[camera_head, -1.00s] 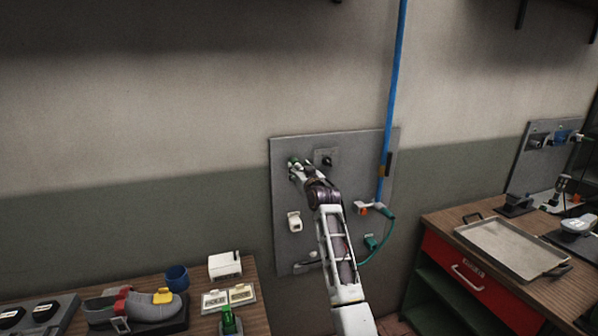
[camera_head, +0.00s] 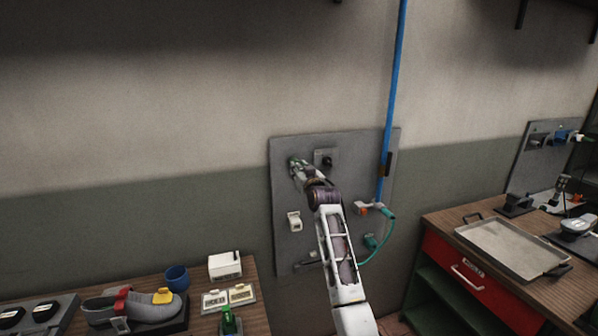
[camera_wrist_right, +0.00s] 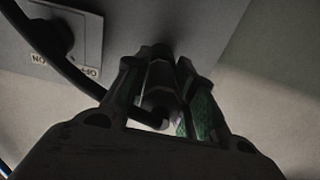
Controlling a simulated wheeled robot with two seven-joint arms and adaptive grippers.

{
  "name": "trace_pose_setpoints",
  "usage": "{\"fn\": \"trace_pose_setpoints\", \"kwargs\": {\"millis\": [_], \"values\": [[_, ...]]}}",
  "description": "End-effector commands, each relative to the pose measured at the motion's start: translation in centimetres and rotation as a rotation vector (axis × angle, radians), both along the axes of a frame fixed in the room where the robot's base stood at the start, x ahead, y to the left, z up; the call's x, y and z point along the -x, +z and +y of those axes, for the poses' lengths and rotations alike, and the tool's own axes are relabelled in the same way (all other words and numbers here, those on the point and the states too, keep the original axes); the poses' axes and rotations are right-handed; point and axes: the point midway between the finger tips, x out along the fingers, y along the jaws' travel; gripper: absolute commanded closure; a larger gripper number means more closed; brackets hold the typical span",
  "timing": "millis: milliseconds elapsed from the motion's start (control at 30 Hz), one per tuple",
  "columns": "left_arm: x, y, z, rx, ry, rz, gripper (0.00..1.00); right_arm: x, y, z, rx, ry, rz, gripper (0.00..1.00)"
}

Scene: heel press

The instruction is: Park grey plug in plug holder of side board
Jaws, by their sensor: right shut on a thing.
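My right gripper (camera_head: 296,167) is at the upper left of the grey side board (camera_head: 350,148) on the wall. In the right wrist view, the right gripper (camera_wrist_right: 160,95) has its two fingers closed on the sides of a dark grey plug (camera_wrist_right: 160,80). A dark cable (camera_wrist_right: 75,75) runs from the plug to the upper left. The plug's far end meets or nearly meets a dark round part at the board; I cannot tell whether it is inside the plug holder. In the head view the gripper and arm hide the plug. My left gripper is not in view.
A switch with ON and OFF labels (camera_wrist_right: 65,40) is beside the plug; it shows in the head view too (camera_head: 326,158). A white box (camera_head: 294,221), a blue pipe (camera_head: 393,100) and a green hose (camera_head: 380,245) are on or near the board. A wooden bench stands lower left.

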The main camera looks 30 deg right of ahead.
Motion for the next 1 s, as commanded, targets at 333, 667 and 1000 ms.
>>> {"fn": "trace_pose_setpoints", "kwargs": {"millis": [333, 667, 1000], "values": [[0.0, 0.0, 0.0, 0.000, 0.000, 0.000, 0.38, 0.7, 0.0, 0.2, 0.000, 0.000, 0.000, 1.00], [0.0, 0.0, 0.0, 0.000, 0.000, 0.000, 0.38, 1.5, -0.1, 0.4, 0.000, 0.000, 0.001, 1.00], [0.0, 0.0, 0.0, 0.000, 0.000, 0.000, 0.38, 2.3, 0.0, 0.6, 0.000, 0.000, 0.000, 1.00]]}}
